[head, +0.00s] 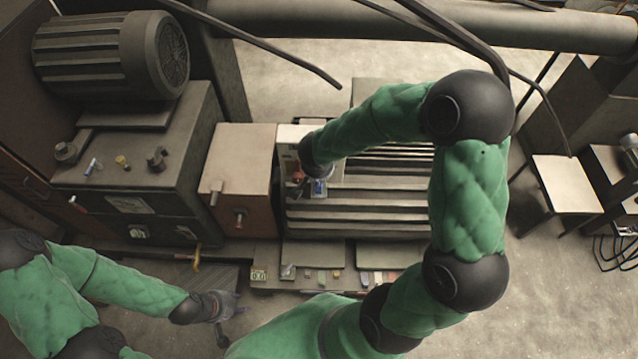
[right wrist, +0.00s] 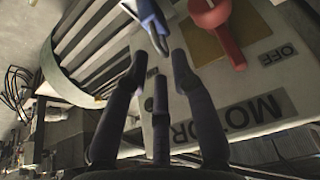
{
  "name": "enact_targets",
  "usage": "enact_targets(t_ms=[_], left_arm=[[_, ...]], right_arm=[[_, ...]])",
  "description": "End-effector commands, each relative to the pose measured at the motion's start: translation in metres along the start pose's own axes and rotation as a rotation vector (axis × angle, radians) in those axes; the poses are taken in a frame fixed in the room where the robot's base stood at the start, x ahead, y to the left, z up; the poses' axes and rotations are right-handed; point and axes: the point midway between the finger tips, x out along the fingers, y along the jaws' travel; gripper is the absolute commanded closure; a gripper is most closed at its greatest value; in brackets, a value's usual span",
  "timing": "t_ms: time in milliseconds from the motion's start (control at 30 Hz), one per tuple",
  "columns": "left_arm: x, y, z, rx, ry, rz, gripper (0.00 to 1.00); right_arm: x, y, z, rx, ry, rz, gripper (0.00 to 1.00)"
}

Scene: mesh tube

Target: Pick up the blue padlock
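The blue padlock (head: 319,187) is at the white motor switch panel, just below my right gripper in the head view. In the right wrist view a blue body (right wrist: 148,14) with a metallic end shows at the top edge, partly cut off. My right gripper (right wrist: 160,65) has its fingers apart, with nothing between them; the blue body's lower end is just beyond the fingertips. In the head view my right wrist partly hides that gripper. My left gripper (head: 232,304) hangs at the lower left, far from the padlock, its fingers spread and empty.
A red switch handle (right wrist: 216,22) is close beside the padlock, on a panel marked MOTOR (right wrist: 232,118) and OFF. A ribbed grey machine (head: 370,215) stands right of the panel. A brown box (head: 240,172) is on its left. Small items lie on a low tray (head: 300,288) in front.

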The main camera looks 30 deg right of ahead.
Motion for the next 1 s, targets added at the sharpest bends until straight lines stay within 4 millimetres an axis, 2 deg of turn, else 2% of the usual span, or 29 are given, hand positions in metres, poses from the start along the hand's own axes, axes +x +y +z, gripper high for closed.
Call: enact_targets(t_ms=[300, 600, 700, 1000], left_arm=[[-0.002, 0.001, 0.0, 0.0, 0.0, 0.0, 0.6], [-0.002, 0.001, 0.0, 0.0, 0.0, 0.0, 0.6], [-0.002, 0.001, 0.0, 0.0, 0.0, 0.0, 0.6], [-0.002, 0.001, 0.0, 0.0, 0.0, 0.0, 0.6]], right_arm=[[0.039, 0.001, -0.001, 0.0, -0.003, 0.001, 0.74], [0.042, 0.0, -0.001, -0.001, -0.001, -0.001, 0.74], [0.042, 0.0, -0.001, -0.001, -0.001, -0.001, 1.0], [0.042, 0.0, -0.001, -0.001, -0.001, -0.001, 1.0]])
